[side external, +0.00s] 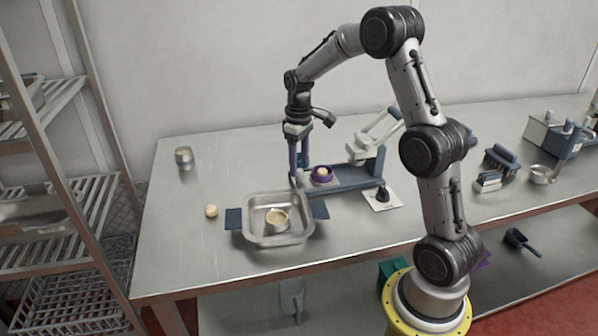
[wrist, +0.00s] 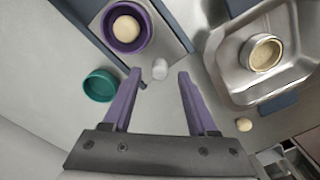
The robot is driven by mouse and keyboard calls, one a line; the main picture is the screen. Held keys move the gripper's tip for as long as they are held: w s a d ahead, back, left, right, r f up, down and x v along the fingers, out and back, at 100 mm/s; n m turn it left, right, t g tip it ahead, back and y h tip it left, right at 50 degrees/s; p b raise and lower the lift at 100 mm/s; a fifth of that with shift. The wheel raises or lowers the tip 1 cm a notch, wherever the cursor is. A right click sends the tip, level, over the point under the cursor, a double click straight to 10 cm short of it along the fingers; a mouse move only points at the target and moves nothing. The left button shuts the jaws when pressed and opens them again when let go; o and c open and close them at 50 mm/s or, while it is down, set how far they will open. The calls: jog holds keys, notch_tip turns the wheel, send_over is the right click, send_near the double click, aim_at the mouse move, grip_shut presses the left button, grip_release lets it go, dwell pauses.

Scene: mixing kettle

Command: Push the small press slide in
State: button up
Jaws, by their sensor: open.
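The small press (side external: 345,179) has a dark blue base and a pale lever (side external: 378,130). A purple cup (side external: 322,174) with a dough ball sits on the metal slide at its left end; the cup also shows in the wrist view (wrist: 127,27). The slide plate (wrist: 165,42) carries a pale knob (wrist: 160,69) at its end. My gripper (wrist: 159,72) points down with its purple fingers apart, and the knob appears between the fingertips in the wrist view. In the side view my gripper (side external: 299,178) is at the slide's left end. Contact with the knob cannot be told.
A steel tray (side external: 249,232) holding a small pot (side external: 277,221) stands in front of the press. A teal cup (wrist: 99,85) is close to my fingers. The table's left part is mostly clear.

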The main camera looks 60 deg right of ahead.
aim_at(299, 170)
jog(key=shift+f, duration=1.7)
grip_shut()
jog(key=shift+r, duration=0.1)
